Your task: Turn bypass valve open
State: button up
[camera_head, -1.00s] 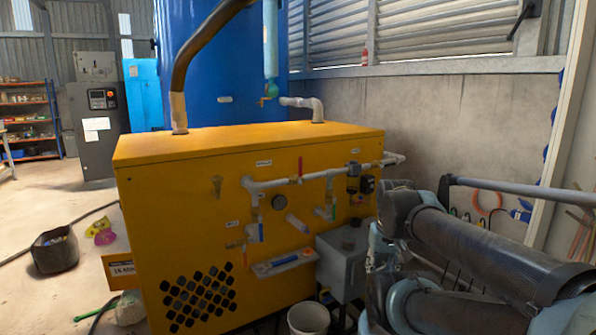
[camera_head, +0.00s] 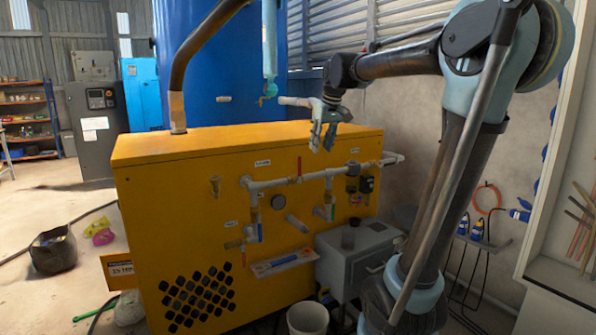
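The yellow cabinet (camera_head: 190,205) carries grey pipework with several small valves on its front. A valve with an upright red handle (camera_head: 299,167) sits on the upper pipe. Valves with blue handles hang on the left branch (camera_head: 260,232) and the right branch (camera_head: 333,211). White labels, such as one above the upper pipe (camera_head: 263,162), are too small to read, so I cannot tell which valve is the bypass. My gripper (camera_head: 321,149) points down above the upper pipe, right of its red handle. Its fingers look apart and empty.
A grey box (camera_head: 358,262) and a white bucket (camera_head: 308,318) stand at the cabinet's lower right. A blue tank (camera_head: 222,65) stands behind.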

aim_at(300, 171)
jog(key=w+a+r+n, duration=0.1)
jog(key=w+a+r, duration=0.3)
jog(key=w+a, duration=0.15)
jog(key=x, duration=1.7)
jog(key=shift+w+a+f, duration=0.25)
jog(key=shift+w+a, duration=0.05)
grip_shut()
